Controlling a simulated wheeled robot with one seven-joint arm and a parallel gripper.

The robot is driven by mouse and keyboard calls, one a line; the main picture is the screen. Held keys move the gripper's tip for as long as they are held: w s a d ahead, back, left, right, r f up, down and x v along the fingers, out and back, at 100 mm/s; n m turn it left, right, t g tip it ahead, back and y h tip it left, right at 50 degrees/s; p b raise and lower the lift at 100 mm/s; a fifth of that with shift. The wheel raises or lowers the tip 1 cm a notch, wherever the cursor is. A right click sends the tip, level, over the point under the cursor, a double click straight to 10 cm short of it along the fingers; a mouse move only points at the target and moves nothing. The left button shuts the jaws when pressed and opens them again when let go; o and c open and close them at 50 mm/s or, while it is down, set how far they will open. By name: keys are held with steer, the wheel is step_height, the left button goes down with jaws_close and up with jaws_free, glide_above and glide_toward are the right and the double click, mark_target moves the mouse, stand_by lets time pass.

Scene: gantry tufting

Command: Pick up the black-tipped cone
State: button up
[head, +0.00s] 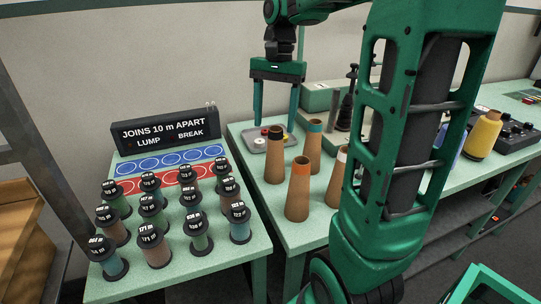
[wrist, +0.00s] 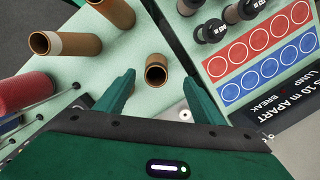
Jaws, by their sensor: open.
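The black-tipped cone (head: 275,165) stands upright, brown with a dark band at its top, near the left edge of the right-hand green table. My gripper (head: 276,118) is open and empty above it, its two fingers pointing down. In the wrist view a brown cone (wrist: 157,70) shows from above, between the open fingertips of my gripper (wrist: 159,80) in the picture. I see no contact between the fingers and the cone.
Close by stand a blue-tipped cone (head: 313,147), an orange-tipped cone (head: 299,192) and a white-tipped cone (head: 335,182). A grey tray (head: 252,148) lies behind. Several black-capped spools and a sign (head: 163,133) occupy the left table, across a gap.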

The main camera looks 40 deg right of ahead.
mark_target(274, 144)
step_height(274, 144, down, 2)
steer(key=shift+s+f, duration=0.1)
steer(key=shift+f, duration=0.1)
steer(key=shift+s+a+f, duration=0.15)
steer(key=shift+f, duration=0.7)
steer(key=shift+s+a+f, duration=0.15)
steer(key=shift+s+f, duration=0.05)
steer(key=shift+f, duration=0.6)
steer(key=shift+s+a+f, duration=0.15)
steer(key=shift+f, duration=0.7)
steer(key=c, duration=1.3)
